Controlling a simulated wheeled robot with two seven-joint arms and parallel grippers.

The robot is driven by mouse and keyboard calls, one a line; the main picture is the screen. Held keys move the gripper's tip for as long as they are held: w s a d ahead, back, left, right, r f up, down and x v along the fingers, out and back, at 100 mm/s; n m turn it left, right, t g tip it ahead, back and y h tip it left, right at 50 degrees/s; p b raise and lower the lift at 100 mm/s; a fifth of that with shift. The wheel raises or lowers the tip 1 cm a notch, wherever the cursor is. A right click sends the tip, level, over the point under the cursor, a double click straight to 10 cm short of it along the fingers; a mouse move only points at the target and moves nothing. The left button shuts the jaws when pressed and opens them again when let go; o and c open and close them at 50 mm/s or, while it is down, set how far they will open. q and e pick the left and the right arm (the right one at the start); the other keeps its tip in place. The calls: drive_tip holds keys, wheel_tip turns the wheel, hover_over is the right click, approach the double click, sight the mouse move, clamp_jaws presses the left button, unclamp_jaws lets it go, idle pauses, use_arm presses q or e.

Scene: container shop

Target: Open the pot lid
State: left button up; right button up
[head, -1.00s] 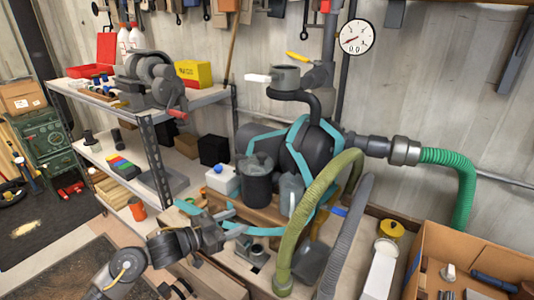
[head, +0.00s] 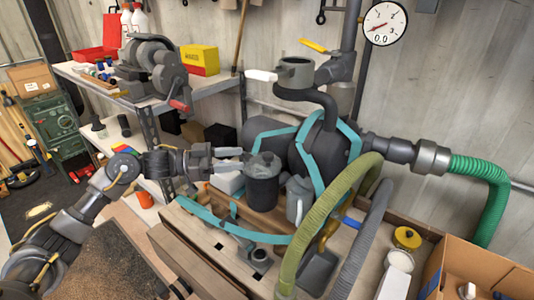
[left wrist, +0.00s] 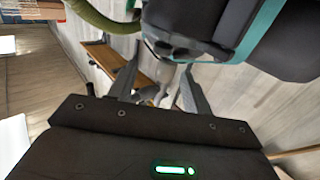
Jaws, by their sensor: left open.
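A dark cylindrical pot (head: 262,189) stands upright on the bench in the middle of the head view. Its grey lid (head: 264,163) with a small knob sits on top, closed. My left gripper (head: 242,160) comes in from the left at about lid height, just left of the lid. Its fingers point toward the lid, with no clear contact. In the left wrist view the two fingers (left wrist: 160,90) are spread, with nothing held between them. I cannot tell the pot apart for sure in that view. My right gripper is not in view.
A large dark tank (head: 325,150) with teal bands stands right behind the pot. A grey jug (head: 299,198) is close on its right, beside a green hose (head: 318,215). A cardboard box (head: 480,275) is at lower right. A shelf (head: 150,105) stands at left.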

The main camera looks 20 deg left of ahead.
sight(268, 154)
use_arm(q)
drive_tip(key=x, duration=0.2)
drive_tip(key=p+x, duration=0.1)
drive_tip(key=x, duration=0.1)
drive_tip(key=shift+w, duration=0.25)
drive_tip(key=p+x, duration=0.1)
drive_tip(key=x, duration=0.3)
drive_tip(key=shift+w+d, duration=0.1)
drive_tip(key=shift+d, duration=0.2)
drive_tip(key=shift+w+d+f+p, duration=0.15)
drive_tip(key=shift+w+d+p, duration=0.15)
drive_tip(key=shift+d, duration=0.1)
drive_tip(key=shift+s, duration=0.1)
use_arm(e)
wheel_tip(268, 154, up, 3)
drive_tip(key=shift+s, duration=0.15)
use_arm(q)
clamp_jaws()
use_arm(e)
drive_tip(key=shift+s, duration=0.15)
